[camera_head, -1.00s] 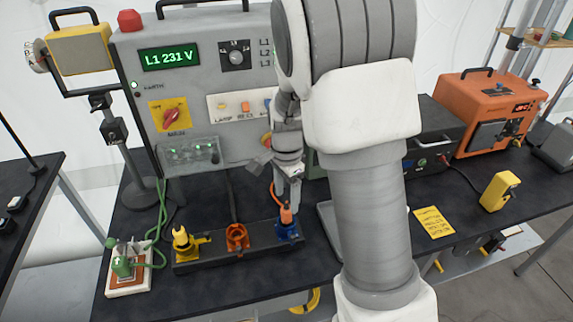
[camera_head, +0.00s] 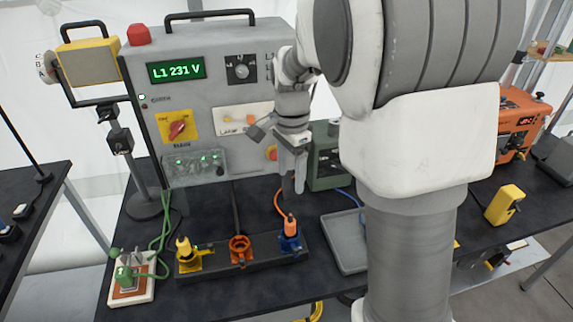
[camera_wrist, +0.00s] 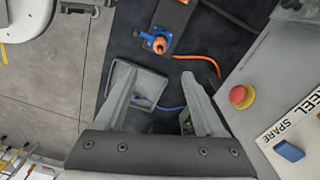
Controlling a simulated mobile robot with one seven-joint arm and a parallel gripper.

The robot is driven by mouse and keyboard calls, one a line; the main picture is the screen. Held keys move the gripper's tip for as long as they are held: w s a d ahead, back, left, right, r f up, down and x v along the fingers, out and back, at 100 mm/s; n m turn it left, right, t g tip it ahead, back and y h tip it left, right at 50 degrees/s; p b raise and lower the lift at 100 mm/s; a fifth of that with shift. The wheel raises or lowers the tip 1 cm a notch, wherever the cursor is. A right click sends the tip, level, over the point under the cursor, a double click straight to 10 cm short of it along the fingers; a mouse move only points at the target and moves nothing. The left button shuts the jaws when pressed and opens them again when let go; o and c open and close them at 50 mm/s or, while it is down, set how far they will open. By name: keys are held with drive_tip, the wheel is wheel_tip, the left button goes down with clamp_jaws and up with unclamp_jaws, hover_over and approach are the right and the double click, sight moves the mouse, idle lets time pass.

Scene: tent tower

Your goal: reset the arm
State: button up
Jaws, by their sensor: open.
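My gripper (camera_head: 293,182) hangs above the table in front of the grey panel box, behind the socket strip. In the wrist view my gripper (camera_wrist: 158,100) has its two fingers wide apart with nothing between them. The orange plug (camera_head: 290,226) stands in the blue socket (camera_head: 289,243) at the right end of the strip, apart from my fingers. The plug also shows in the wrist view (camera_wrist: 159,46), beyond the fingertips. My upper arm hides part of the table and the orange machine.
The black strip (camera_head: 215,266) also holds a yellow plug (camera_head: 185,248) and an orange socket (camera_head: 240,249). The grey panel box (camera_head: 215,95) stands behind. A grey tray (camera_head: 343,243) lies to the right. A green box (camera_head: 327,160) and yellow meter (camera_head: 504,204) stand farther right.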

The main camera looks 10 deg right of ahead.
drive_tip(key=s+r+n+t, duration=0.2)
drive_tip(key=s+r+n, duration=0.2)
drive_tip(key=s+n, duration=0.3)
drive_tip(key=s+r+n+t, duration=0.3)
drive_tip(key=s+r+n, duration=0.2)
drive_tip(key=s, duration=0.8)
drive_tip(key=shift+s+n+t, duration=0.25)
drive_tip(key=shift+n+t, duration=0.05)
drive_tip(key=shift+n, duration=0.9)
